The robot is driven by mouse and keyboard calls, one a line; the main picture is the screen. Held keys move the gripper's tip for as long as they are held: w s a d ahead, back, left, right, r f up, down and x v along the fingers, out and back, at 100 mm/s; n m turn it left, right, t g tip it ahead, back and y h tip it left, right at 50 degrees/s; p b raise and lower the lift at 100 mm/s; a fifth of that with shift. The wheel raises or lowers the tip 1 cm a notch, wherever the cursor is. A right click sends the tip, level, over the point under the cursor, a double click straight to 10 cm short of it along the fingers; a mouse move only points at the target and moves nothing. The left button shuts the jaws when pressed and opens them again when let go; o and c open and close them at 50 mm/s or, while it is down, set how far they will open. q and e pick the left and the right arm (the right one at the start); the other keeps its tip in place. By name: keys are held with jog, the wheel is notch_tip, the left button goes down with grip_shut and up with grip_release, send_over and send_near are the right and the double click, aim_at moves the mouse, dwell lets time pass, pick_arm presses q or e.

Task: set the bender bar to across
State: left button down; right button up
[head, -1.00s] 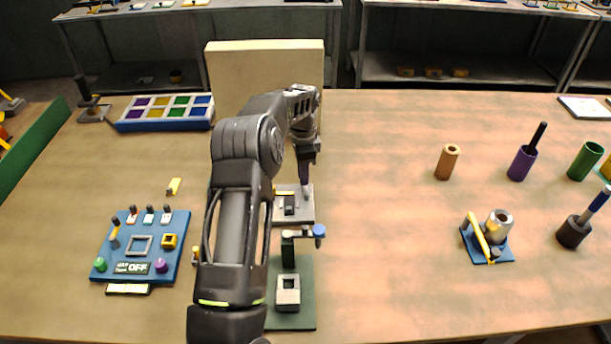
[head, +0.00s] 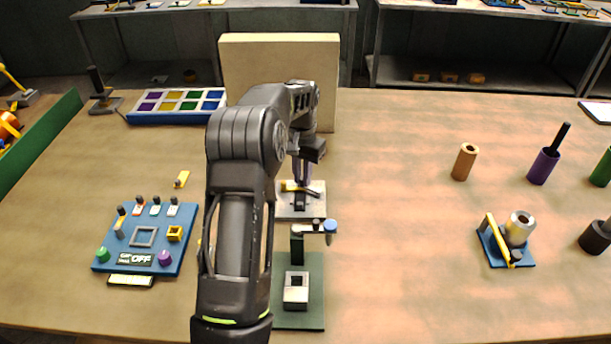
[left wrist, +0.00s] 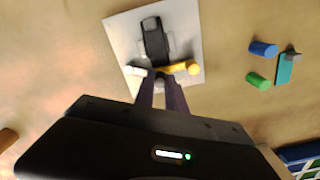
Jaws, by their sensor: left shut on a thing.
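The bender is a pale grey plate (head: 287,212) with a black block (head: 299,202) on it, right of my left forearm. Its bar (head: 289,186), with a yellow end, lies at the far part of the plate. My left gripper (head: 303,181) points down and is shut on the bar. In the left wrist view the plate (left wrist: 187,25) carries the long black block (left wrist: 154,38). The bar's yellow end (left wrist: 183,68) is right of the fingers (left wrist: 161,90) and a white end (left wrist: 136,71) is left. The fingers hide the bar's middle. My right gripper is out of view.
A green-based fixture (head: 312,310) with a blue-knobbed arm stands just in front. A blue control panel (head: 186,225) is at left. A cream block (head: 280,42) stands behind. A blue-based fixture (head: 519,262) is at right; the table between is clear.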

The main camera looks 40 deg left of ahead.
pick_arm(q)
jog(key=n, duration=0.2)
jog(key=s+n, duration=0.1)
jog(key=s+d+n+b, duration=0.1)
jog(key=n, duration=0.1)
jog(key=shift+n, duration=0.3)
jog(key=shift+s, duration=0.1)
jog(key=c, duration=1.4)
grip_release()
notch_tip(320, 180, up, 8)
jog(key=shift+f+b, duration=0.1)
jog(key=shift+b, duration=0.4)
jog(key=shift+f, duration=0.1)
